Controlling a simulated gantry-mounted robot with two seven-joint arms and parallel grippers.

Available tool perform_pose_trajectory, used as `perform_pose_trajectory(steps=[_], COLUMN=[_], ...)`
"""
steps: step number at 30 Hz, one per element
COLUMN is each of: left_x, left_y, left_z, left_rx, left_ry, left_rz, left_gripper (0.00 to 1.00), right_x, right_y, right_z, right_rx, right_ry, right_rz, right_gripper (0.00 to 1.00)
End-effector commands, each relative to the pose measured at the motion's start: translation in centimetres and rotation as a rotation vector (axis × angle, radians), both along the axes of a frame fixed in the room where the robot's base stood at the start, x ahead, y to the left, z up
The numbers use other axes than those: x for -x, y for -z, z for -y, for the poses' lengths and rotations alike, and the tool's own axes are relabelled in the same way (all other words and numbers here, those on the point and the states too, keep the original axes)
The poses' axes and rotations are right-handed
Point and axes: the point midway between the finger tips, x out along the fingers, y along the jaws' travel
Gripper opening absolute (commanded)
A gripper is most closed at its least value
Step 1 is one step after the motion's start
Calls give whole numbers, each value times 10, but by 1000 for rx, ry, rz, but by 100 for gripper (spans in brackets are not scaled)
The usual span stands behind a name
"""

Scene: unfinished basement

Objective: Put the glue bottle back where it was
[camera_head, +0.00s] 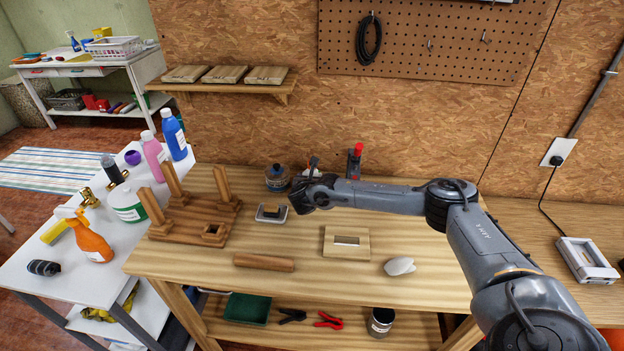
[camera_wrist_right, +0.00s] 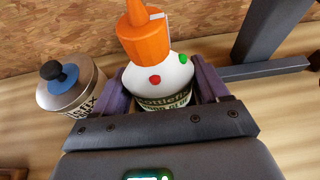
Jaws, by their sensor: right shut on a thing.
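The glue bottle (camera_wrist_right: 165,75) is white with an orange cap, a "Bottlefix" label, and a red and a green dot. In the right wrist view it stands between the fingers of my right gripper (camera_wrist_right: 160,95), which is shut on it. In the head view my right gripper (camera_head: 308,192) is over the back of the wooden workbench (camera_head: 400,230), and it largely hides the bottle. I cannot tell whether the bottle's base touches the bench. My left gripper is not in view.
A tin with a dark knob (camera_wrist_right: 72,88) stands just left of the bottle; it also shows in the head view (camera_head: 277,178). A red-topped clamp (camera_head: 355,160) is to the right. A small tray (camera_head: 272,212), an upturned stool (camera_head: 200,215) and a wooden cylinder (camera_head: 263,262) lie nearby.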

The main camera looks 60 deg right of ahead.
Motion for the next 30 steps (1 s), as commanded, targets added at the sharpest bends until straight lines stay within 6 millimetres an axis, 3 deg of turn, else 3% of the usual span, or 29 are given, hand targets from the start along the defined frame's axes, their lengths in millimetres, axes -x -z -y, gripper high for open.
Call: perform_pose_trajectory(steps=[2,3,7,19,30], left_x=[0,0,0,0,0], left_y=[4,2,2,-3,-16], left_z=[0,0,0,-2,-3], left_rx=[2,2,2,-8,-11], left_ry=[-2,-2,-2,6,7], left_rz=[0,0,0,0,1], left_gripper=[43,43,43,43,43], right_x=[0,0,0,0,23], right_y=[4,2,2,-4,-25], right_z=[0,0,0,0,-50], right_rx=[0,0,0,0,-4], right_ry=[0,0,0,0,-4], right_rz=[1,0,0,0,-2], right_gripper=[44,80,100,100,100])
